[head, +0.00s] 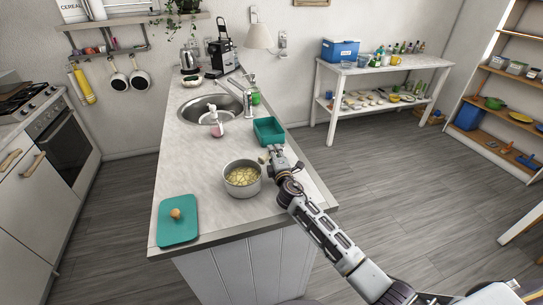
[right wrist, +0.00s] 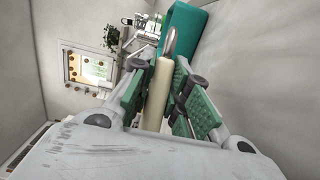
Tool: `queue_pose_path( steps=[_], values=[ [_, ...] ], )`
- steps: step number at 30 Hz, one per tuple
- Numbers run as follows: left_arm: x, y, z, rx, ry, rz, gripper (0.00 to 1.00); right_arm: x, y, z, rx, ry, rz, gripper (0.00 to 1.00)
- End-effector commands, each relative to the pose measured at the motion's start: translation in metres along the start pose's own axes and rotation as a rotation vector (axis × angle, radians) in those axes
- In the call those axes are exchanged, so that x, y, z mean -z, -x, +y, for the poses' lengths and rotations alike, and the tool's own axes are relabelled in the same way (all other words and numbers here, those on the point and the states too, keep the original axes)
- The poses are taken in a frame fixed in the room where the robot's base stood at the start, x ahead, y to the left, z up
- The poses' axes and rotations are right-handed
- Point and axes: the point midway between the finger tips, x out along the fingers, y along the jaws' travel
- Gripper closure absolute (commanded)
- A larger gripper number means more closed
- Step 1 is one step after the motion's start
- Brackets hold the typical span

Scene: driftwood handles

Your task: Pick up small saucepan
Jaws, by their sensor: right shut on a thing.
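The small saucepan (head: 242,186) is a light metal pot with pale yellow pieces inside, upright at the near part of the counter. Its handle points up and right in the head view, towards my right gripper (head: 271,156). In the right wrist view a pale wooden handle (right wrist: 157,95) with a metal end lies between the green finger pads, and the jaws are shut on it. The pan body does not show in that view. From the head view I cannot tell whether the pan's base touches the counter. My left gripper is out of view.
A teal basin (head: 268,131) stands just beyond my right gripper. A teal board (head: 178,222) with a small brown item lies at the counter's near left corner. Bare counter (head: 190,165) lies left of the pan.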

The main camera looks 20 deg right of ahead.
Motion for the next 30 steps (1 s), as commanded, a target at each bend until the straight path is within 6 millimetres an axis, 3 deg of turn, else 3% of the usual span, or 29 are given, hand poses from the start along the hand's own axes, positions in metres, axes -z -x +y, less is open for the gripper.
queue_pose_path(
  steps=[14,30],
  values=[
    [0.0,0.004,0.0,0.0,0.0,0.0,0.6,0.0,-0.001,0.019,-0.006,-0.002,0.0,1.0],
    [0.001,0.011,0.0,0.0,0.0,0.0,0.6,0.0,-0.001,0.056,-0.006,-0.002,0.0,1.0]
  ],
)
